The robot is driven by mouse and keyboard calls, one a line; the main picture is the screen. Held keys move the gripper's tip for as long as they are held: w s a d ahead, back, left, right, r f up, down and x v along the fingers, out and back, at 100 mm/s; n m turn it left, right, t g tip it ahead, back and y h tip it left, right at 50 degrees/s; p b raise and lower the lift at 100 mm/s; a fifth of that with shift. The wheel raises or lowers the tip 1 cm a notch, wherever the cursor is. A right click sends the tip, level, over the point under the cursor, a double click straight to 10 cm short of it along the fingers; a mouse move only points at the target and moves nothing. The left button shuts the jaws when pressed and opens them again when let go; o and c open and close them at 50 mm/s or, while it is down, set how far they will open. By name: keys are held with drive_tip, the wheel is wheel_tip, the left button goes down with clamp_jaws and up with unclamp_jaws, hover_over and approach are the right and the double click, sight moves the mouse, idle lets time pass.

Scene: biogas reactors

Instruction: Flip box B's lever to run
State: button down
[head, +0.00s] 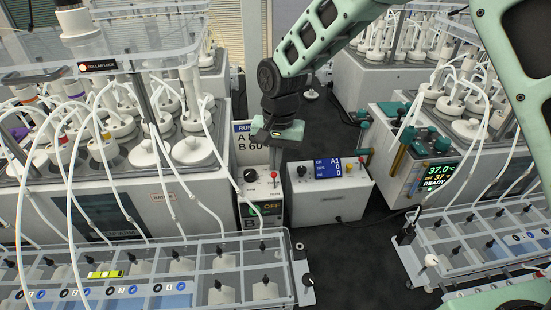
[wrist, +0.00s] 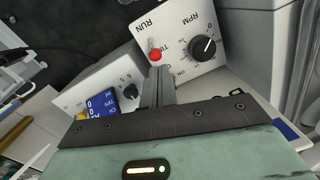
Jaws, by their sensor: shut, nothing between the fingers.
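Box B (head: 262,197) is a pale box between the reactor units, with a display reading OFF and a letter B on its front. Its top carries a black knob and a small red-tipped lever (head: 274,175). In the wrist view the lever's red tip (wrist: 155,57) shows on the white panel (wrist: 178,62), near the word RUN and beside the RPM knob (wrist: 203,47). My gripper (wrist: 154,76) is shut and empty, its fingertips just short of the red tip in the picture; I cannot tell whether they touch. In the head view my gripper (head: 277,133) is above and behind the box.
A second box (head: 330,195) with a blue display stands close to the right.

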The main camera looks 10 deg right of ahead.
sight(275, 176)
drive_tip(key=shift+s+r+t+b, duration=0.15)
drive_tip(key=shift+s+t+b, duration=0.65)
drive_tip(key=shift+b, duration=1.05)
drive_tip(key=shift+w, duration=0.15)
drive_tip(key=s+t+b, duration=0.1)
drive_tip(key=b, duration=0.3)
drive_tip(key=s+t+b, duration=0.1)
drive_tip(key=t+b, duration=0.1)
drive_tip(key=b, duration=0.3)
drive_tip(key=shift+a+f, duration=0.1)
drive_tip(key=shift+f, duration=0.2)
drive_tip(key=t+b, duration=0.1)
drive_tip(key=b, duration=0.2)
drive_tip(key=shift+s+r+t, duration=0.1)
drive_tip(key=shift+s+t, duration=0.3)
drive_tip(key=shift+r+b, duration=0.15)
drive_tip(key=shift+b, duration=0.55)
drive_tip(key=shift+r+p, duration=0.35)
drive_tip(key=shift+p, duration=0.15)
drive_tip(key=shift+s, duration=0.1)
